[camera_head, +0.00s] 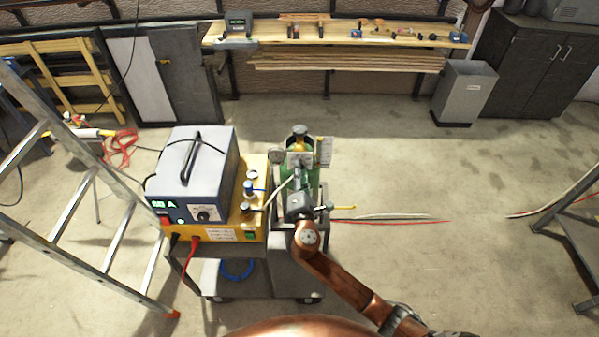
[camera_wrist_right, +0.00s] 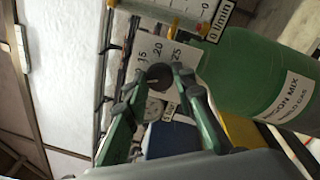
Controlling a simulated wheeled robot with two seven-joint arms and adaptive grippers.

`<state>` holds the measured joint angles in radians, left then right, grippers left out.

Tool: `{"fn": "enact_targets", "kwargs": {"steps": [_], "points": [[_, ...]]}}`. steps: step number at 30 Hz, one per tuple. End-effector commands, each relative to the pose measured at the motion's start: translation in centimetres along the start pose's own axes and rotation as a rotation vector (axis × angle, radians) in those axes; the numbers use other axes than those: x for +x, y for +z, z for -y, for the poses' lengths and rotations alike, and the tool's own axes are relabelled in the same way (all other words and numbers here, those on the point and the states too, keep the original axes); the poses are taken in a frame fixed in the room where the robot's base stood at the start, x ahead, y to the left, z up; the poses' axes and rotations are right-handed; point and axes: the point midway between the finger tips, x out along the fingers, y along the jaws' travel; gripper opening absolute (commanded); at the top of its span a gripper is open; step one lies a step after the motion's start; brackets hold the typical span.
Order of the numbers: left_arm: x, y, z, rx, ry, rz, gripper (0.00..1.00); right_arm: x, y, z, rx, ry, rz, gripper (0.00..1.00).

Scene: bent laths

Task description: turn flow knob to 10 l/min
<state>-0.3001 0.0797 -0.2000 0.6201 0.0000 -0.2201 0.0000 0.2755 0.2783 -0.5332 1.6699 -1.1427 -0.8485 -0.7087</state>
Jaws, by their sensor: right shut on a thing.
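The dark round flow knob (camera_wrist_right: 159,76) sits on a white plate with 15, 20 and 25 printed around it in the wrist view. My right gripper (camera_wrist_right: 158,74) is shut on the knob, one green finger on each side. A small plate above reads 0 l/min (camera_wrist_right: 220,20), next to a flow tube with a scale (camera_wrist_right: 178,12). The green gas cylinder (camera_wrist_right: 255,75) is labelled as argon mix shield gas. In the head view my right gripper (camera_head: 297,203) is in front of the cylinder (camera_head: 313,178) and hides the knob. My left gripper is out of view.
A grey welding unit (camera_head: 205,165) on a yellow feeder (camera_head: 258,185) stands on the cart left of my right gripper. A ladder (camera_head: 110,235) leans at the left. A workbench (camera_head: 340,32) stands at the back. The floor right of the cart is mostly open, with cables lying there.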

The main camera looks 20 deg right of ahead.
Motion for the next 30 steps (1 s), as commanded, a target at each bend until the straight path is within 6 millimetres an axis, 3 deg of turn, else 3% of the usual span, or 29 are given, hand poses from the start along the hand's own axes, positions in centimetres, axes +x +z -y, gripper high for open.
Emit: {"fn": "enact_targets", "kwargs": {"steps": [9, 10, 17, 26, 30], "points": [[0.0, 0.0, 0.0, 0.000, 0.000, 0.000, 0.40, 0.0, 0.1, 0.1, 0.001, -0.001, 0.001, 0.00], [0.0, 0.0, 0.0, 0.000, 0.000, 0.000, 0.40, 0.0, 0.1, 0.1, 0.001, -0.001, 0.001, 0.24], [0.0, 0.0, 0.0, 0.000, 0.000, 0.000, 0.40, 0.0, 0.0, 0.0, 0.001, -0.001, 0.000, 0.40], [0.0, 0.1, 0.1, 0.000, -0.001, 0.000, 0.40, -0.1, 0.0, 0.0, 0.001, 0.000, 0.000, 0.42], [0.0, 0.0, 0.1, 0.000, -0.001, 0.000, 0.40, -1.2, -0.1, 0.0, 0.003, 0.000, -0.001, 0.42]]}}
